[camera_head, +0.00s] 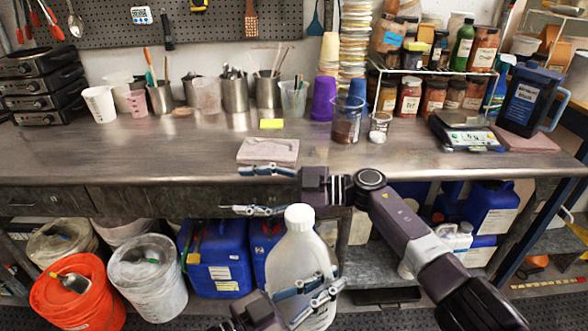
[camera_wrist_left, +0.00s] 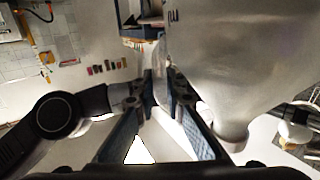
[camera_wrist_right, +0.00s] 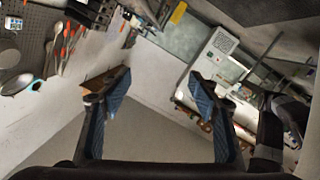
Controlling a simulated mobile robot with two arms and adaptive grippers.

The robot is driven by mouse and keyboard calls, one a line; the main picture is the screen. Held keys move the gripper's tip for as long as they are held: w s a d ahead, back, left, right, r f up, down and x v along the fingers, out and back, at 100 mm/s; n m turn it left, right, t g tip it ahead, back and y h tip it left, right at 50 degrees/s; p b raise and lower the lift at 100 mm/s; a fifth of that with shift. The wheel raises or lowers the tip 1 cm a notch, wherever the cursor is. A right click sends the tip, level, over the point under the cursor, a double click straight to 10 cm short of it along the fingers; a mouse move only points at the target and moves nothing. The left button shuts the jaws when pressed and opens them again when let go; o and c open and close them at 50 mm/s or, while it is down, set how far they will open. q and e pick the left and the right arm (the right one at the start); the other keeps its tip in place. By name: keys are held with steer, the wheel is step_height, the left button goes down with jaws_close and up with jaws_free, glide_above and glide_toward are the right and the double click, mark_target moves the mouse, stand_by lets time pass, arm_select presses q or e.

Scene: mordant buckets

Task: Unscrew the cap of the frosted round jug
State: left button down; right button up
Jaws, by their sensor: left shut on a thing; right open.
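The frosted round jug (camera_head: 290,256) is whitish, upright and held in front of the bench, with its white cap (camera_head: 299,215) on top. My left gripper (camera_head: 328,284) is shut on the jug's side, low down; the exact part gripped is hard to make out. In the left wrist view the jug (camera_wrist_left: 215,60) fills the upper right, with its cap (camera_wrist_left: 232,138) pointing down the picture. My right gripper (camera_head: 243,190) is open and empty, its fingers pointing left, above and left of the cap. In the right wrist view nothing is between its fingers (camera_wrist_right: 157,88).
The steel bench (camera_head: 205,155) bears a pinkish pad (camera_head: 268,151), cups, a scale (camera_head: 468,137) and a dark blue pitcher (camera_head: 525,100). Blue canisters (camera_head: 215,250), an orange bucket (camera_head: 75,293) and pale buckets stand below. The bench's front left is clear.

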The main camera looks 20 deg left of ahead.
steer(key=s+a+r+n+g+h, duration=0.1)
steer(key=s+r+n+g+h, duration=0.15)
steer(key=s+h, duration=0.2)
step_height(320, 180, up, 10)
steer(key=m+t+h, duration=0.2)
steer(key=t+h, duration=0.3)
steer(key=h, duration=0.8)
glide_above(296, 212)
steer(key=shift+w+a+f+y, duration=0.15)
steer(key=shift+a+y, duration=0.1)
steer(key=shift+a, duration=0.15)
steer(key=shift+d, duration=0.15)
steer(key=shift+d+f, duration=0.15)
steer(key=shift+f, duration=1.8)
steer(key=shift+d+f, duration=0.1)
steer(key=shift+f, duration=1.8)
